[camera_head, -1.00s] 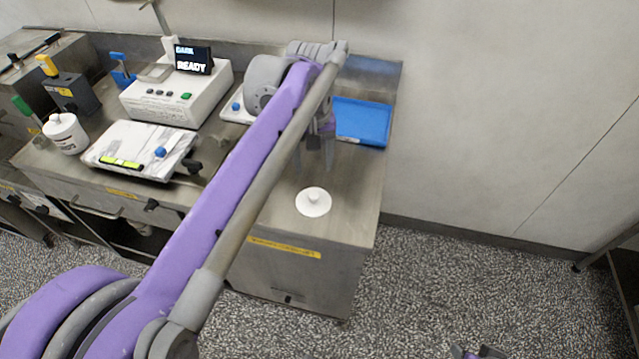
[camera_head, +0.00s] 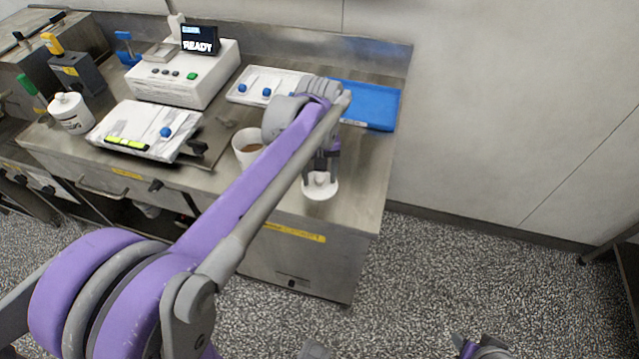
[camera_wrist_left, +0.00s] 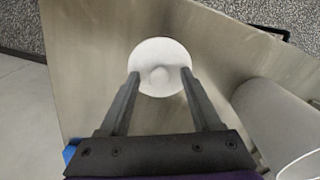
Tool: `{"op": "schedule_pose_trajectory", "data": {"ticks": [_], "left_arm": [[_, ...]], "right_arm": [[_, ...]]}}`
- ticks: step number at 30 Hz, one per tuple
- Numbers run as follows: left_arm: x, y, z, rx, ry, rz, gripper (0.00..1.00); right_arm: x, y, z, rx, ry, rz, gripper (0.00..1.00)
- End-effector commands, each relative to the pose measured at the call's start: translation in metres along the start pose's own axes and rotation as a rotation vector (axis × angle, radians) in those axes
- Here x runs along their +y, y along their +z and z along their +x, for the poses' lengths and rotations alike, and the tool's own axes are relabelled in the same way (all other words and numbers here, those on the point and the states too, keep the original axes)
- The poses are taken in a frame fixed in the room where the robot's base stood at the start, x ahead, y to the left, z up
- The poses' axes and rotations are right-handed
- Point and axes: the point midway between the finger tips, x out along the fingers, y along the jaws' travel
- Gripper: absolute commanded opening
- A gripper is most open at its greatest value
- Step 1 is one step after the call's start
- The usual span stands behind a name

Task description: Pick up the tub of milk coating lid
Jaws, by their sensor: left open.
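The white round lid (camera_head: 322,190) with a small knob lies flat on the steel bench near its front right corner. In the left wrist view the lid (camera_wrist_left: 160,52) is beyond and between my fingertips, with its knob centred between them. My left gripper (camera_head: 321,172) points down over the lid, open; in the left wrist view its fingers (camera_wrist_left: 160,78) straddle the knob without closing on it.
A blue tray (camera_head: 369,106) lies behind my left gripper. A white board with blue knobs (camera_head: 243,90), a white machine reading READY (camera_head: 165,85), another white board (camera_head: 130,120) and a lidded white tub (camera_head: 72,115) stand left. The bench's front right corner is bare.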

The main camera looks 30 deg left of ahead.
Motion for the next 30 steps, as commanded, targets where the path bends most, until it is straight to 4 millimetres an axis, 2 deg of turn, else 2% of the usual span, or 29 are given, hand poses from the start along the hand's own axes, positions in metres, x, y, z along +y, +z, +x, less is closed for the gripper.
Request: {"op": "schedule_pose_trajectory", "data": {"ticks": [7, 18, 30], "left_arm": [[0.0002, 0.0, 0.0017, 0.0, 0.0, 0.0, 0.65], [0.0001, 0.0, 0.0015, 0.0, 0.0, 0.0, 0.0], [0.0001, 0.0, -0.0031, 0.0, 0.0, 0.0, 0.0]], "right_arm": [[0.0, 0.0, 0.0, 0.0, 0.0, 0.0, 0.47], [0.0, 0.0, 0.0, 0.0, 0.0, 0.0, 0.47], [0.0, -0.0004, -0.0006, 0.0, 0.0, 0.0, 0.47]]}}
